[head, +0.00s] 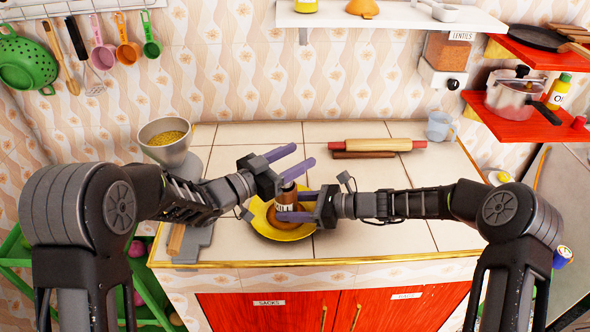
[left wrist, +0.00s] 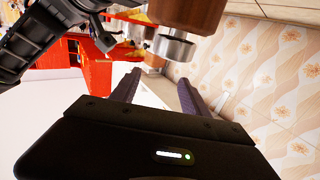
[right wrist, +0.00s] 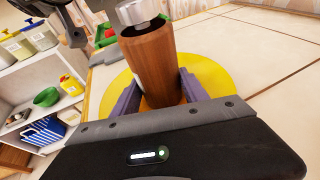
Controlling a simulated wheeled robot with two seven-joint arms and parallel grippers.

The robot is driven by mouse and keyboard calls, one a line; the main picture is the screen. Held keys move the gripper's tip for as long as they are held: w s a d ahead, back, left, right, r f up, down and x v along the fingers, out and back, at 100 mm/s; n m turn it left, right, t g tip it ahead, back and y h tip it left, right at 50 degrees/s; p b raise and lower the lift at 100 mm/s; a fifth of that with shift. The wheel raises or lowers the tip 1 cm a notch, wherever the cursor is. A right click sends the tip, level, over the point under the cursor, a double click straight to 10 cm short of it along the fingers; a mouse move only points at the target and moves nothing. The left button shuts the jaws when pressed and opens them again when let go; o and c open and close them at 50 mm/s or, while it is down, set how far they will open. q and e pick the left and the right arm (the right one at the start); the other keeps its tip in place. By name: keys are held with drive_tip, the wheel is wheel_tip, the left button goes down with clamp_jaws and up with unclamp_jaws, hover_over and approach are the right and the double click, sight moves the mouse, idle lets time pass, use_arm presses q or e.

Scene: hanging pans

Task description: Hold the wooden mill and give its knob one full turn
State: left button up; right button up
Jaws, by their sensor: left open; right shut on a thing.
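The wooden mill (head: 287,200) stands upright over a yellow plate (head: 262,228) on the tiled counter. In the right wrist view its brown body (right wrist: 151,65) sits between my right fingers, with the silver knob (right wrist: 138,12) on top. My right gripper (head: 296,205) is shut on the mill's body. My left gripper (head: 290,164) is open and empty, its fingers just above the mill's top in the head view. In the left wrist view the silver knob (left wrist: 174,47) and brown body show beyond the open fingers (left wrist: 155,88), not between them. The knob is mostly hidden in the head view.
A kitchen scale with a bowl of grain (head: 165,138) stands left of the plate. A red shelf (head: 515,118) with a pot is at right. The counter's right part is clear.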

use_arm(q)
wheel_tip(320, 180, up, 5)
drive_tip(key=shift+r, duration=0.1)
idle(0.3)
drive_tip(key=s+a+f+n+t+y, duration=0.5)
drive_tip(key=s+a+f+n+y, duration=0.1)
drive_tip(key=s+f, duration=0.4)
drive_tip(key=shift+f+t+y, duration=0.25)
drive_tip(key=shift+t+y, duration=0.15)
drive_tip(key=shift+y, duration=0.3)
